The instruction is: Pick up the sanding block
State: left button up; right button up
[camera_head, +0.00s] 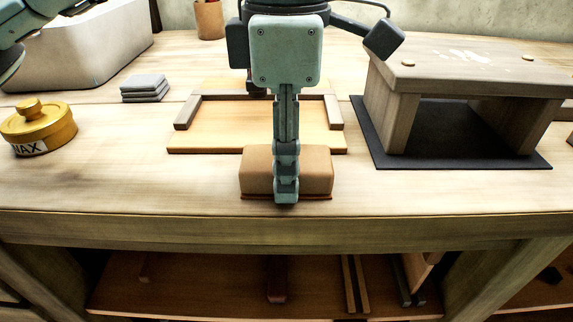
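The sanding block (314,170) is a tan-brown block with rounded top edges and a thin reddish base. It lies near the front edge of the workbench, in front of a wooden board. The far finger is hidden, so I cannot tell whether the fingers press on the block. The block appears to rest on the bench. My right gripper is not in view.
The wooden board (230,135) with raised side strips lies just behind the block. A yellow wax tin (48,122), stacked grey pads (146,83) and a pale bin (95,50) stand left. A wooden stand (396,115) on a dark mat (455,150) stands right.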

pick_arm(q)
jog(key=c, duration=0.5)
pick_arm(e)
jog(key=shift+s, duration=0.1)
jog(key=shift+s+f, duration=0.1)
pick_arm(q)
jog(key=shift+r, duration=0.45)
jog(key=r, duration=0.3)
jog(key=shift+s+a+r+b, duration=0.1)
jog(key=shift+a+r+b, duration=0.15)
jog(key=shift+r+b, duration=0.1)
jog(key=a, duration=0.1)
jog(key=s+a+r, duration=0.2)
jog(key=shift+a, duration=0.25)
jog(key=shift+s+a+r, duration=0.65)
jog(key=shift+a+r, duration=0.1)
jog(key=shift+a, duration=0.25)
jog(key=shift+s+a+r, duration=0.6)
jog(key=shift+a+r, duration=0.1)
jog(key=shift+a, duration=0.3)
jog(key=shift+s+a+r, duration=0.65)
jog(key=shift+a+r, duration=0.1)
jog(key=shift+a, duration=0.25)
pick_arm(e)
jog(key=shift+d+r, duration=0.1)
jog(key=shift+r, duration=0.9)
